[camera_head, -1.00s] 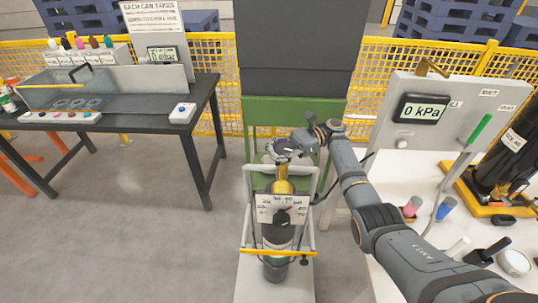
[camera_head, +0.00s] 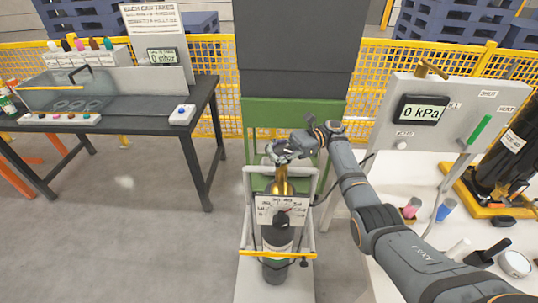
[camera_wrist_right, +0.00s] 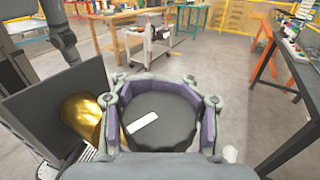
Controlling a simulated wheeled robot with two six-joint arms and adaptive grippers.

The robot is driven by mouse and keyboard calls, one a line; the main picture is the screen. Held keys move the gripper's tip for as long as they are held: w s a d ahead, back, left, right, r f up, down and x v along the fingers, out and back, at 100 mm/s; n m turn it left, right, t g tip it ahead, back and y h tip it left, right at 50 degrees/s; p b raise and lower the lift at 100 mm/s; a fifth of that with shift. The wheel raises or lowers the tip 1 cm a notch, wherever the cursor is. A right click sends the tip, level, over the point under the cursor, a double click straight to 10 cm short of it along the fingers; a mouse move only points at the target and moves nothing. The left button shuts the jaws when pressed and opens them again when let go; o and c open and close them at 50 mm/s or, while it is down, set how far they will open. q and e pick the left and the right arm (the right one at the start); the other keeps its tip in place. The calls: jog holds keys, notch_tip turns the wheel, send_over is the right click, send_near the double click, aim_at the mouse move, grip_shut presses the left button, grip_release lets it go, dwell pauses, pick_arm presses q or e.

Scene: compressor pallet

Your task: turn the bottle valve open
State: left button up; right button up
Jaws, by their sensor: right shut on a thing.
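A gas bottle (camera_head: 276,243) stands upright in a grey-framed trolley at the centre of the head view, with a brass neck (camera_head: 283,181) on top. My right gripper (camera_head: 286,151) is at the top of that neck. In the right wrist view its purple-padded fingers (camera_wrist_right: 160,105) are closed around a round black valve knob (camera_wrist_right: 172,118) with a white stripe. The brass part (camera_wrist_right: 82,116) shows to the left of the knob there. In the head view the gripper mostly hides the knob. My left gripper is not in view.
A grey panel with a display reading 0 kPa (camera_head: 424,110) and a green lever (camera_head: 480,130) stands on the right. A dark bench (camera_head: 205,100) with a clear box is on the left. A green and grey cabinet (camera_head: 292,60) is behind the bottle. The left floor is clear.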

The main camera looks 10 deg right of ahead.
jog(key=shift+d+r, duration=0.1)
dwell(0.6)
jog(key=o, duration=1.3)
jog(key=shift+d, duration=0.15)
notch_tip(320, 180, up, 10)
jog(key=shift+f, duration=0.1)
